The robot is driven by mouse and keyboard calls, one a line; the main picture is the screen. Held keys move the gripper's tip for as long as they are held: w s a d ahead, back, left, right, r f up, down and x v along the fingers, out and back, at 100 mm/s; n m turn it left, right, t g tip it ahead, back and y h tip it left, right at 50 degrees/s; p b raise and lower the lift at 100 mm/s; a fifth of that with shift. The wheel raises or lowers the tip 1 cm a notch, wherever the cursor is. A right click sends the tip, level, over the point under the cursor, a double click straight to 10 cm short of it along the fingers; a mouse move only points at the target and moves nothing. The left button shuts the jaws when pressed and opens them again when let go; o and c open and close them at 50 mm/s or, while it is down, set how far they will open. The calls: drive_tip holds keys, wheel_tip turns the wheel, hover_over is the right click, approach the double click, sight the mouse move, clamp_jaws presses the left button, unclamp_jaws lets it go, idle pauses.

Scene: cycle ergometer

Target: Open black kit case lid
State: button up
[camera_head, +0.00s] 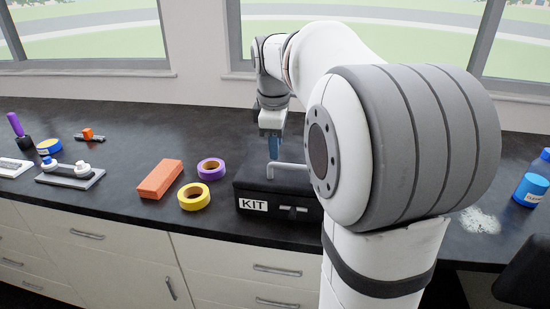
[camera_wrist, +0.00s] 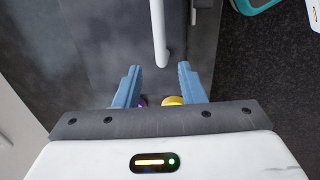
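The black kit case (camera_head: 250,185) sits on the dark counter, its lid looking shut. A white "KIT" label and a latch are on its front, and a pale bar handle (camera_head: 287,166) is on top. My arm hides the case's right part. My gripper (camera_head: 273,150) points down over the case's lid, beside the handle. In the wrist view, my gripper (camera_wrist: 158,72) has its two blue fingers spread apart. The white handle (camera_wrist: 158,30) runs from the top edge to just between the fingertips. I cannot tell whether they touch it.
A purple tape roll (camera_head: 211,168), a yellow tape roll (camera_head: 194,196) and an orange block (camera_head: 160,179) lie left of the case. A blue bottle (camera_head: 532,184) stands at the right. Windows are behind.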

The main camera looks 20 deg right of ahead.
sight(278, 164)
drive_tip(key=shift+w+d+f, duration=0.1)
drive_tip(key=shift+d+f, duration=0.05)
drive_tip(key=shift+f, duration=0.6)
drive_tip(key=shift+w+d+f, duration=0.15)
drive_tip(key=shift+f, duration=0.55)
drive_tip(key=shift+w+d+f, duration=0.1)
drive_tip(key=shift+d+f, duration=0.05)
drive_tip(key=shift+f, duration=0.6)
drive_tip(key=shift+c, duration=0.4)
drive_tip(key=shift+r, duration=0.1)
clamp_jaws()
drive_tip(key=shift+s+a, duration=0.1)
